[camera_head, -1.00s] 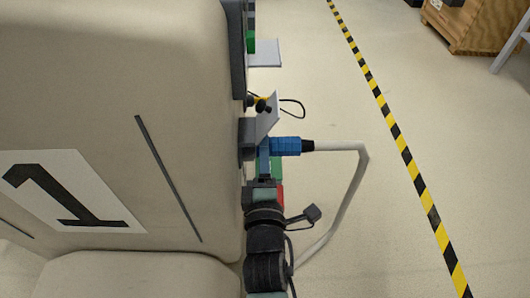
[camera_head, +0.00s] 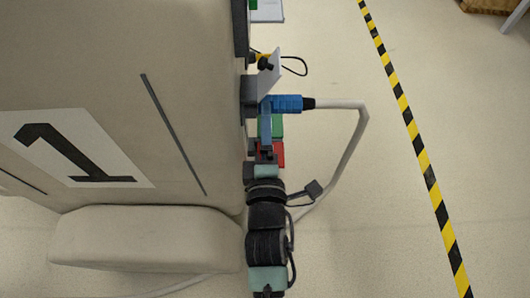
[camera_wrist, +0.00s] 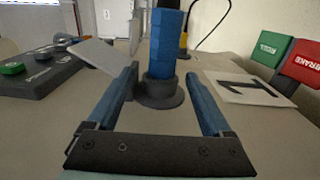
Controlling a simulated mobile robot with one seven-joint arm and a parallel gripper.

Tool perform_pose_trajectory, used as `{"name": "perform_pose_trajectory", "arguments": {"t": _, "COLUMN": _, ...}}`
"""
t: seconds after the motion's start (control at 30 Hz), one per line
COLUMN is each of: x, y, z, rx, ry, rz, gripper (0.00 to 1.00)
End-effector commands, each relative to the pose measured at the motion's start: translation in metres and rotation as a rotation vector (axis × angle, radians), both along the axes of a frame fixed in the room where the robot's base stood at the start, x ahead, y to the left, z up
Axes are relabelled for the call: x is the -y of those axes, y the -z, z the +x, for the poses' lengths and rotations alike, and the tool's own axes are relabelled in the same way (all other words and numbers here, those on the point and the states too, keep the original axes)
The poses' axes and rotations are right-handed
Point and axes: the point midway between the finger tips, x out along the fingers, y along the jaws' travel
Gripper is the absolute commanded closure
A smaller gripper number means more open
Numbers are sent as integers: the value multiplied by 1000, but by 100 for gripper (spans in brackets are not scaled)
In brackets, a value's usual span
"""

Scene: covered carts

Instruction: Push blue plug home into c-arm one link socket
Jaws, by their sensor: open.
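The blue plug (camera_head: 287,103) sticks out sideways from the cart's side in the head view, a pale cable running from its black end. Its inner end meets the dark link socket (camera_head: 249,95); how deep it sits I cannot tell. In the wrist view the blue plug (camera_wrist: 166,38) stands upright, its black base ring inside the round dark socket collar (camera_wrist: 160,93). My gripper (camera_wrist: 160,76) is open, its two blue fingers spread to either side of the collar, apart from the plug. In the head view my gripper (camera_head: 266,108) comes from below, just beside the plug.
A pale grey flap (camera_wrist: 95,55) stands left of the socket. Green (camera_wrist: 274,47) and red (camera_wrist: 302,60) tags stand at the right. A yellow part with a looped black wire (camera_head: 296,66) sits near the plug. Open floor lies right, with a striped line (camera_head: 411,125).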

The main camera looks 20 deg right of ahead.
Motion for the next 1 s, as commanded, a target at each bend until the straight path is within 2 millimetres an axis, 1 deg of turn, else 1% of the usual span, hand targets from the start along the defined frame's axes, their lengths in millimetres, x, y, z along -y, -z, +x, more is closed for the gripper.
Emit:
{"name": "perform_pose_trajectory", "arguments": {"t": 0.03, "x": -5, "y": -2, "z": -11, "rx": -7, "ry": -2, "rz": 4, "gripper": 16}}
{"name": "perform_pose_trajectory", "arguments": {"t": 0.2, "x": -14, "y": 0, "z": -42, "rx": -12, "ry": -2, "rz": 5, "gripper": 16}}
{"name": "perform_pose_trajectory", "arguments": {"t": 0.3, "x": -18, "y": 2, "z": -58, "rx": -14, "ry": -1, "rz": 4, "gripper": 16}}
{"name": "perform_pose_trajectory", "arguments": {"t": 0.43, "x": -23, "y": 3, "z": -74, "rx": -13, "ry": -2, "rz": 5, "gripper": 16}}
{"name": "perform_pose_trajectory", "arguments": {"t": 0.63, "x": -27, "y": 4, "z": -85, "rx": -12, "ry": -3, "rz": 4, "gripper": 16}}
{"name": "perform_pose_trajectory", "arguments": {"t": 1.0, "x": -28, "y": 5, "z": -86, "rx": -12, "ry": -3, "rz": 3, "gripper": 16}}
